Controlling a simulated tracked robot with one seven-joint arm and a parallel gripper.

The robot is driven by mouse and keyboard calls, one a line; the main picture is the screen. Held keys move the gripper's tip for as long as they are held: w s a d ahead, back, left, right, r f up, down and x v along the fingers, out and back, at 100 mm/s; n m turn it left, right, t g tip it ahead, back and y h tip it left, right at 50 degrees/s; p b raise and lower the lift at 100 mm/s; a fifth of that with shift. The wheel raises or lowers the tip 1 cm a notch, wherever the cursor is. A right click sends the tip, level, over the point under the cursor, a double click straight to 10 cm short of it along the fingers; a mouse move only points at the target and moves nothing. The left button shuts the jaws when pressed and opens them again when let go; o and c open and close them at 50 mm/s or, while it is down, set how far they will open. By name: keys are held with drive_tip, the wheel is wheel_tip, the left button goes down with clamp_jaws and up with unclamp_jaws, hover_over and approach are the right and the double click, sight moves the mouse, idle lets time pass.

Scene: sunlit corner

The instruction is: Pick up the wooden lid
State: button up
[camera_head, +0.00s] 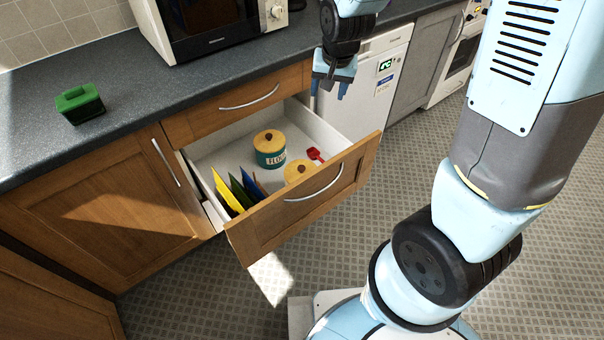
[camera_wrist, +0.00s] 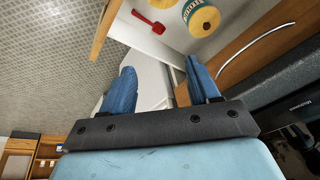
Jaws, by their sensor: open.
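A round yellow wooden lid (camera_head: 269,136) with a brown knob sits on a teal canister (camera_head: 270,158) marked FLOUR, inside the open drawer. A second similar round lid (camera_head: 298,170) shows nearer the drawer front, which hides what is under it. In the wrist view, a lid on the canister (camera_wrist: 205,20) is at the top, and part of the other lid (camera_wrist: 162,3) is cut off by the top edge. My gripper (camera_head: 329,88) is open and empty, above and beyond the drawer's right side. Its blue fingers (camera_wrist: 158,75) show in the wrist view, apart from the lids.
The drawer (camera_head: 315,195) has a raised wooden front and a metal handle. A red scoop (camera_head: 315,155) and several coloured upright packets or dividers (camera_head: 238,190) lie inside. A white appliance (camera_head: 375,75) is behind my gripper.

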drive_tip(key=w+a+f, duration=0.2)
drive_tip(key=a+f, duration=0.3)
drive_tip(key=f, duration=0.6)
drive_tip(key=h, duration=0.1)
approach(301, 167)
drive_tip(key=w+f, duration=0.1)
drive_tip(key=f, duration=0.1)
drive_tip(key=shift+w+a+f+g, duration=0.2)
drive_tip(key=shift+w+f+g, duration=0.05)
drive_tip(key=shift+g, duration=0.05)
drive_tip(key=shift+d+x, duration=0.15)
drive_tip(key=shift+x, duration=1.35)
drive_tip(key=shift+d+x, duration=0.15)
drive_tip(key=shift+x, duration=1.35)
drive_tip(key=shift+s, duration=0.15)
drive_tip(key=shift+c, duration=0.4)
clamp_jaws()
